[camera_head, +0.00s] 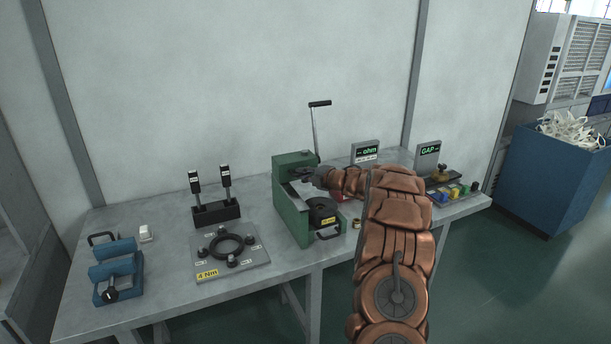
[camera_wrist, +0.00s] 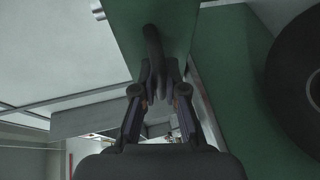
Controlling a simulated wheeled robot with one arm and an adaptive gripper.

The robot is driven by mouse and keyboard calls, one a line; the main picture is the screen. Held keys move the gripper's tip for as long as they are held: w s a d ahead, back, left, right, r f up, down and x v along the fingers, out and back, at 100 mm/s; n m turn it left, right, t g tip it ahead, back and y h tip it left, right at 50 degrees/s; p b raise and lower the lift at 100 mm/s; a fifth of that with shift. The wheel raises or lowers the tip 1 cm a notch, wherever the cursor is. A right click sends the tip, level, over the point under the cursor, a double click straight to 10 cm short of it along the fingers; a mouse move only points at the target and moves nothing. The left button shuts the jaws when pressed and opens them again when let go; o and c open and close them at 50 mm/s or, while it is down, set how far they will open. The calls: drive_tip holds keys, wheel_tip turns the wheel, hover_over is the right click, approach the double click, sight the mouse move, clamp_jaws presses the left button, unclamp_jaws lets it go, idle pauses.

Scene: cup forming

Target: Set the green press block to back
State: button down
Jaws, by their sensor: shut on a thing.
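The green press (camera_head: 287,204) stands upright near the middle of the bench, with a dark round die (camera_head: 322,212) in its lower front. My gripper (camera_head: 312,173) reaches into the press from the right, below its green top. In the wrist view, my gripper (camera_wrist: 160,84) is shut on a dark curved handle (camera_wrist: 151,42), which stands against a green block (camera_wrist: 135,22). The large dark round part (camera_wrist: 303,80) sits apart at the right of that view. My arm hides part of the press's right side in the head view.
A lever with a black grip (camera_head: 320,103) rises behind the press. A round ring fixture (camera_head: 230,247) and an upright tool stand (camera_head: 216,212) are to the left, with a blue roller device (camera_head: 116,262) beyond. Two display boxes, ohm (camera_head: 366,151) and GAP (camera_head: 429,151), stand right.

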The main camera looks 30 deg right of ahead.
drive_tip(key=shift+w+d+r, duration=0.1)
drive_tip(key=shift+d+r, duration=0.1)
drive_tip(key=c, duration=1.5)
unclamp_jaws()
drive_tip(key=shift+w, duration=0.1)
drive_tip(key=shift+a+f, duration=0.1)
drive_tip(key=v, duration=1.2)
